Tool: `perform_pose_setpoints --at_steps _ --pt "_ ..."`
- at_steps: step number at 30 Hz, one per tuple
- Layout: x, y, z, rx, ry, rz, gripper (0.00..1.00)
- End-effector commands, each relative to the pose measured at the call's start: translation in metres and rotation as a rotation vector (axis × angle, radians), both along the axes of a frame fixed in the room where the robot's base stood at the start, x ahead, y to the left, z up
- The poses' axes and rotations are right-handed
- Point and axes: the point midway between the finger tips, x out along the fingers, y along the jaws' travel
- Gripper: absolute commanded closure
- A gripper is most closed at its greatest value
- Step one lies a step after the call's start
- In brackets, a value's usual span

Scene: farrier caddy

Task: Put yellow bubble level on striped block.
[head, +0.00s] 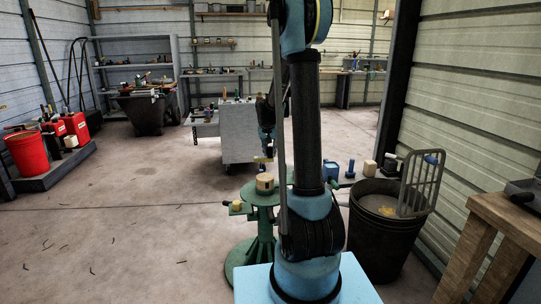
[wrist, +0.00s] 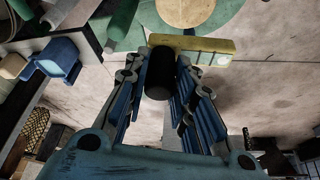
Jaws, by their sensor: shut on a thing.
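My gripper (wrist: 161,60) is shut on the yellow bubble level (wrist: 212,45), a yellow bar with a pale spot near its right end. A black cylinder (wrist: 160,78) stands between the fingers against the bar; I cannot tell whether it is part of the level. In the head view the level (head: 262,159) hangs in the air above a green pedestal (head: 262,196). A tan block (head: 265,183) with a dark mark sits on the pedestal top, and its round top (wrist: 185,9) shows beyond the level in the wrist view. I cannot make out clear stripes on it.
A small yellow thing (head: 237,206) sits on a side arm of the pedestal. To the right are a blue container (head: 330,170), a pale block (head: 370,168) and a dark bucket (head: 375,235) with a grey rack. Open floor lies left of the pedestal.

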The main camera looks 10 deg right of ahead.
Motion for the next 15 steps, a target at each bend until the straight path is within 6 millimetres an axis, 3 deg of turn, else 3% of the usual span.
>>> perform_pose_setpoints --at_steps 4,15 --pt "-0.017 -0.004 -0.009 0.003 -0.001 -0.03 1.0" --pt "-0.019 -0.004 -0.01 0.002 -0.002 -0.032 1.0"
